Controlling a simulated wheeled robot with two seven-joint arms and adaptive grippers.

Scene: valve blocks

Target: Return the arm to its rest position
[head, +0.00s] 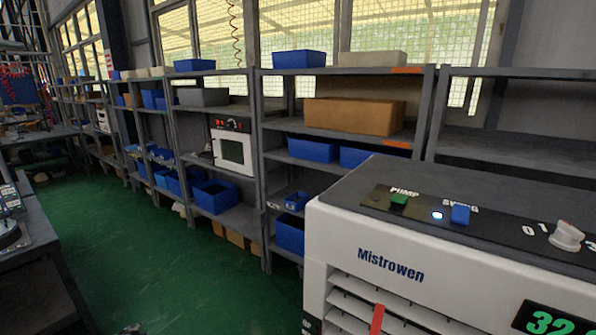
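Neither of my grippers can be made out in the head view. A small dark shape (131,328) shows at the bottom edge, left of centre; I cannot tell what it is. A white machine marked Mistrowen (345,230) with a dark top panel fills the lower right. On its panel are a green switch (399,200) by the word PUMP, a lit blue-white lamp (437,215), a blue switch (460,214) and a pale dial (567,237). A display (553,321) with green digits is cut off at the bottom right.
Grey shelves (258,150) with blue bins (214,196) and a brown box (353,116) line the back. A white oven-like box (233,150) stands on one shelf. A dark bench (45,285) is at the left edge. Green floor (180,270) lies clear between.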

